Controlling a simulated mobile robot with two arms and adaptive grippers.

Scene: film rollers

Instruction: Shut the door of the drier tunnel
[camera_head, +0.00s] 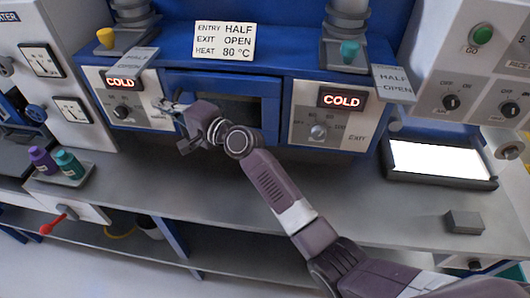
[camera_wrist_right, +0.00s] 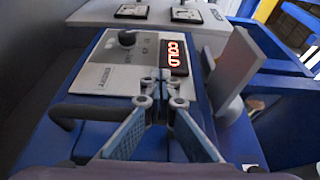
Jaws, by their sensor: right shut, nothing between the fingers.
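The drier tunnel (camera_head: 300,62) is a blue housing across the back of the bench. Its door (camera_head: 270,101) appears as a blue frame around a dark window, between two COLD panels. How far it stands open is hard to tell. My right gripper (camera_head: 166,106) is shut and empty at the door's left side, in front of the left panel; my wrist covers part of the door. In the right wrist view, the shut fingertips (camera_wrist_right: 161,84) are over the left panel (camera_wrist_right: 120,70), with blue framework to their right. Contact cannot be told. My left gripper is out of view.
A sign (camera_head: 224,41) stands on top of the tunnel. Purple and teal bottles (camera_head: 68,163) stand on a tray at left. A lit white panel (camera_head: 437,159) and a grey block (camera_head: 464,222) are at right. The bench front (camera_head: 375,200) is mostly clear.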

